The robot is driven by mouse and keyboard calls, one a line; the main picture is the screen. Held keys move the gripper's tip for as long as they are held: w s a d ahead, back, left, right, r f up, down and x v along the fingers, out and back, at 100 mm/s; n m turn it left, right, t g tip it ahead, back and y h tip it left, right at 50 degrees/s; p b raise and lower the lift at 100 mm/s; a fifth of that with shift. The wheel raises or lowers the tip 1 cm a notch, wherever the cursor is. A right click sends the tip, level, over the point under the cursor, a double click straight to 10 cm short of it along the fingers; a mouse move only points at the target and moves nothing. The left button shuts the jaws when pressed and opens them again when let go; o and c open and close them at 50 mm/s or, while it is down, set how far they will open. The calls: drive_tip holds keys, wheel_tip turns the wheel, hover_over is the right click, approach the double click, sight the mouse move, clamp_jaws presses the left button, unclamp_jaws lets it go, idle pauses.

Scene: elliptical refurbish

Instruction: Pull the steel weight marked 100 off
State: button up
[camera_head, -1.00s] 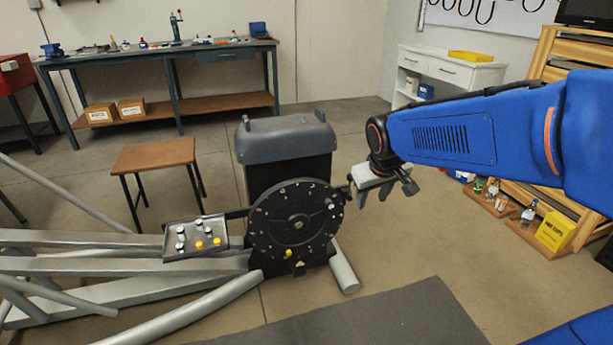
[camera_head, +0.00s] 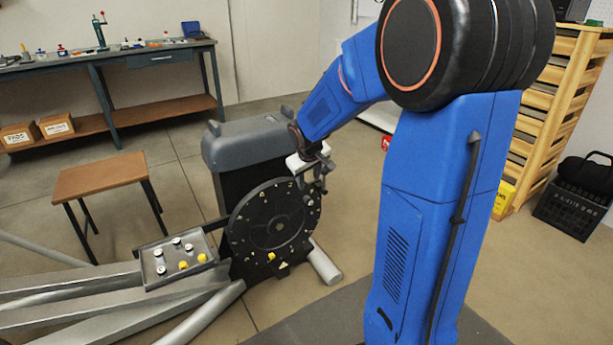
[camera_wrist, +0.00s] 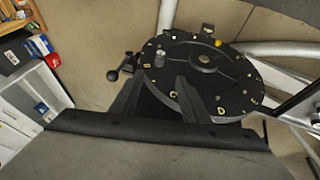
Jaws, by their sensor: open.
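A black disk (camera_head: 262,225) with pale letters stands on the front of the grey-topped machine; it also shows in the wrist view (camera_wrist: 235,88). A small steel weight (camera_wrist: 160,59) sits near the disk's rim in the wrist view; I cannot read its marking. In the head view I cannot make this weight out clearly near my gripper. My gripper (camera_head: 319,180) is at the disk's upper right edge. In the wrist view its dark fingers (camera_wrist: 160,92) are apart, with the weight just beyond the gap between them. Nothing is held.
A tray (camera_head: 151,278) with several steel and yellow weights is left of the disk. A yellow weight (camera_head: 271,256) is low on the disk. A crank handle (camera_wrist: 122,66) sticks out beside the rim. A stool (camera_head: 98,178) and workbench (camera_head: 150,52) stand behind.

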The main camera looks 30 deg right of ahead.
sight(309, 199)
drive_tip(key=x, duration=1.5)
clamp_jaws()
idle(1.7)
